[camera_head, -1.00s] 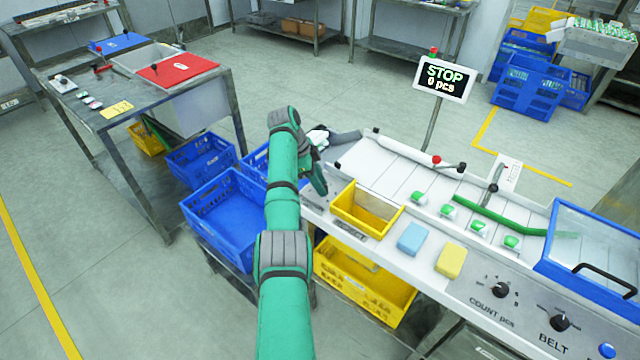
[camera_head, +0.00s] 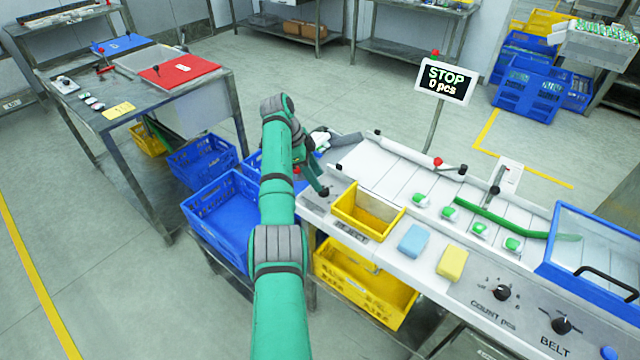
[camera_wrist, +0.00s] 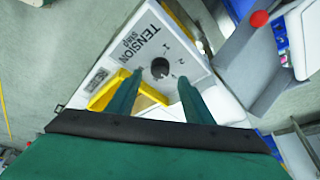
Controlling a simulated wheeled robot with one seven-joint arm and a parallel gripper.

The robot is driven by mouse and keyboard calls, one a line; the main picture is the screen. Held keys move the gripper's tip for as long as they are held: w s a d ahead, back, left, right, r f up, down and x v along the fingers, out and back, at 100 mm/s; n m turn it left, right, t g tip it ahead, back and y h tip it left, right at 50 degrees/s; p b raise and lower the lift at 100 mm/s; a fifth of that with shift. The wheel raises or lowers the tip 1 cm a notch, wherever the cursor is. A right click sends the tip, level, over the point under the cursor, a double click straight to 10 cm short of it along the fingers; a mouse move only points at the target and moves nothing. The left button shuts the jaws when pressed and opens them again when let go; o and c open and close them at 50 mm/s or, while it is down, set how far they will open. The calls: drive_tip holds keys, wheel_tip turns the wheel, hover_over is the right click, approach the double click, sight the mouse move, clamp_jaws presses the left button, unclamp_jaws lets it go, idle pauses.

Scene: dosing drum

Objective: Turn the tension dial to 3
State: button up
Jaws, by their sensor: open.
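The tension dial (camera_wrist: 160,67) is a dark round knob on a pale panel in the wrist view. The panel (camera_wrist: 150,20) reads "TENSION step", with marks 1 and 2 legible beside the knob. The pointer's setting is too small to tell, and the mark for 3 cannot be made out. My gripper (camera_wrist: 160,77) is open and empty, its two green fingers on either side of the dial in the picture. Whether they touch it cannot be told. In the head view my gripper (camera_head: 320,186) is over the left end of the machine's panel.
A yellow bin (camera_head: 365,213) is set right beside the panel, with a blue block (camera_head: 413,240) and a yellow block (camera_head: 452,263) farther right. A white conveyor (camera_head: 385,170) lies behind. Blue crates (camera_head: 222,215) stand left below. The display (camera_head: 445,79) reads STOP, 0 pcs.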

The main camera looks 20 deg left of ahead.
drive_tip(key=v, duration=0.6)
drive_tip(key=shift+r, duration=0.1)
idle(0.3)
